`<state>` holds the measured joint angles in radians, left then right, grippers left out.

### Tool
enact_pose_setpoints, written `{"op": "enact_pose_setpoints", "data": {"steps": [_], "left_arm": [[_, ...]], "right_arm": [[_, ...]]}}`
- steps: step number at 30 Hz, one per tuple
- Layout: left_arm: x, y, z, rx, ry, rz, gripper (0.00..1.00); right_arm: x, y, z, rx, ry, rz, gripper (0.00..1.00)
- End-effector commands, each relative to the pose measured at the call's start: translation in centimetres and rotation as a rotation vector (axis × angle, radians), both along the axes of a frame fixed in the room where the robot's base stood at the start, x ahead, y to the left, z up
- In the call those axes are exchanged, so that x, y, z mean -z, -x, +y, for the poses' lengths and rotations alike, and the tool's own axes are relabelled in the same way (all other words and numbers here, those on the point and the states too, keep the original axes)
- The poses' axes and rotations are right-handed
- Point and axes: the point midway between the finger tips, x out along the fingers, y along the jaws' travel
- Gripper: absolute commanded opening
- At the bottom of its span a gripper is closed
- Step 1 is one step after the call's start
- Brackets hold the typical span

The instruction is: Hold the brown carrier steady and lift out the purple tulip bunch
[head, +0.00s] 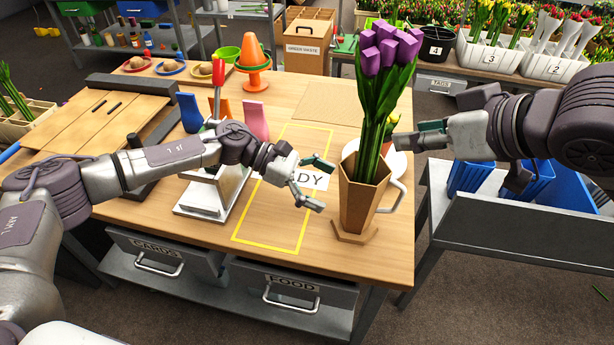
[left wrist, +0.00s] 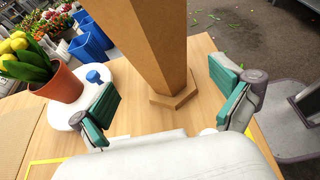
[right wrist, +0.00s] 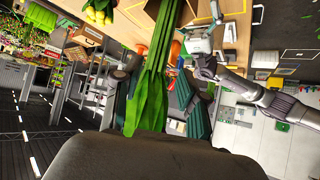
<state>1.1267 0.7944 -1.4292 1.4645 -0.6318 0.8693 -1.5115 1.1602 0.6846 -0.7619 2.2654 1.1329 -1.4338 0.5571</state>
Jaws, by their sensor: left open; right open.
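The brown carrier (head: 357,203), a tall hexagonal holder on a wider foot, stands upright near the table's right front edge. The purple tulip bunch (head: 386,52) stands in it, blooms up. Its green stems also show in the right wrist view (right wrist: 152,90). My left gripper (head: 325,185) is open at the carrier's left side. In the left wrist view the carrier (left wrist: 155,45) appears between the spread fingers, beyond their tips. My right gripper (head: 458,162) is open to the right of the stems. Its fingers appear either side of the stems in the right wrist view; contact cannot be told.
A yellow outline (head: 240,240) with a partly hidden sign lies left of the carrier. A potted yellow tulip bunch (left wrist: 62,82) stands close behind the carrier. A white stand (head: 213,195) and coloured holders are further left. A blue crate (head: 470,177) is at the right.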

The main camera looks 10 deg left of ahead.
Motion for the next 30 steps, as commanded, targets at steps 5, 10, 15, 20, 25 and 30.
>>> {"op": "enact_pose_setpoints", "data": {"steps": [5, 10, 15, 20, 25, 30], "left_arm": [[1.3, 0.0, -3.5, 0.003, 0.000, -0.001, 1.00], [2.5, 0.0, -6.1, 0.001, 0.000, -0.001, 1.00], [3.1, 0.0, -7.6, -0.001, 0.000, -0.001, 1.00], [3.3, 0.0, -8.1, -0.001, 0.001, -0.002, 1.00], [3.3, 0.0, -8.1, -0.001, 0.001, -0.002, 1.00], [3.3, 0.0, -8.1, -0.001, 0.001, -0.002, 0.82]], "right_arm": [[0.0, 0.0, 0.0, 0.000, 0.000, 0.000, 0.42], [0.0, 0.0, 0.0, 0.000, 0.000, 0.000, 0.42], [0.0, 0.0, 0.0, 0.000, 0.000, 0.000, 0.42], [0.0, 0.0, 0.0, 0.000, 0.000, 0.000, 0.42], [0.0, 0.0, 0.0, 0.000, 0.000, 0.000, 0.42], [0.0, 0.0, 0.0, 0.000, 0.000, 0.000, 0.42]]}}
